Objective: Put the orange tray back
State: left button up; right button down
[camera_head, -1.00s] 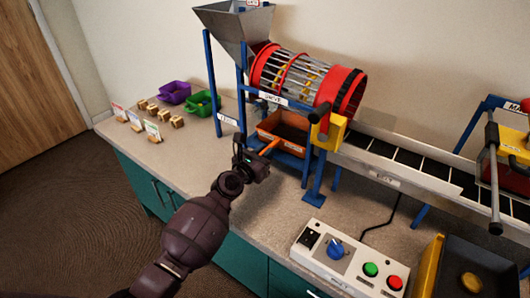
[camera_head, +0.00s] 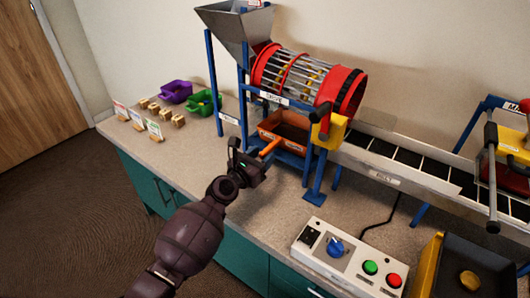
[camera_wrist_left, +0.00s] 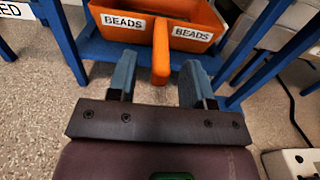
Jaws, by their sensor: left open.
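The orange tray (camera_head: 284,137) sits in the blue stand below the red-rimmed drum, its handle pointing out toward me. In the left wrist view the tray (camera_wrist_left: 160,22), with two "BEADS" labels, rests on the blue shelf. Its handle (camera_wrist_left: 161,60) reaches toward the space between my left gripper's fingers. My left gripper (camera_head: 254,156) is open just in front of the tray, with its fingers (camera_wrist_left: 157,76) apart on either side of the handle's end and not closed on it. The tray's far inside is in shadow. My right gripper is not in view.
Blue stand legs (camera_head: 316,180) flank the tray closely. A control box (camera_head: 348,258) with knob and buttons stands at the front right, near a dark tray (camera_head: 480,265). Purple (camera_head: 175,92) and green (camera_head: 203,102) bins stand at the left. Counter between is clear.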

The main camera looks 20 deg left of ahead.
pick_arm(q)
jog(key=s+a+f+m+g+y+p, duration=0.2)
jog(key=s+a+f+m, duration=0.1)
jog(key=s+m, duration=0.8)
jog(key=s+a+f+m+g+y+p, duration=0.2)
jog(key=s+m, duration=0.9)
jog(key=s, duration=0.6)
jog(key=s+a+f+m+g+y+p, duration=0.2)
jog(key=s+a+f+m, duration=0.1)
jog(key=s+m, duration=0.8)
jog(key=s+a, duration=0.1)
jog(key=s, duration=0.3)
jog(key=shift+f, duration=0.3)
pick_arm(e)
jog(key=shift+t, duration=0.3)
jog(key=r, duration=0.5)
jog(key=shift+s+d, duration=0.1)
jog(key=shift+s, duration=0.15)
